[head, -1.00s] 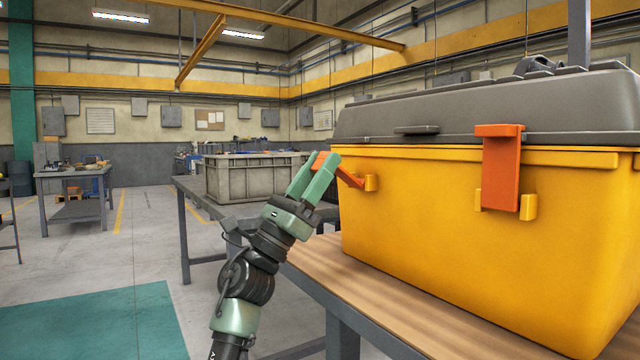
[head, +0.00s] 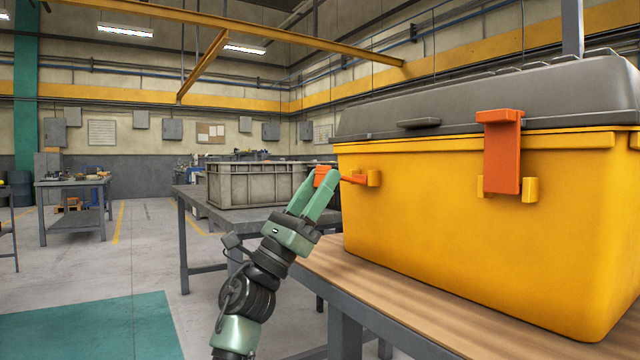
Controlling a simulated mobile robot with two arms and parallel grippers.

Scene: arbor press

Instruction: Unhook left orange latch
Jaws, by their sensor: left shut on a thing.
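A yellow toolbox (head: 430,215) with a grey lid (head: 480,98) stands on a wood-topped bench. The left orange latch (head: 354,179) is swung out from the toolbox front, with its base at a yellow bracket (head: 374,178). My left gripper (head: 324,180) is shut on this latch near its outer end, left of the toolbox. The right orange latch (head: 502,155) hangs flat against the front, its top over the lid's edge. My right gripper is not in view.
The wooden bench top (head: 345,275) has a bare strip in front of the toolbox. A grey crate (head: 255,184) stands on another table behind my left gripper. Open floor lies to the left.

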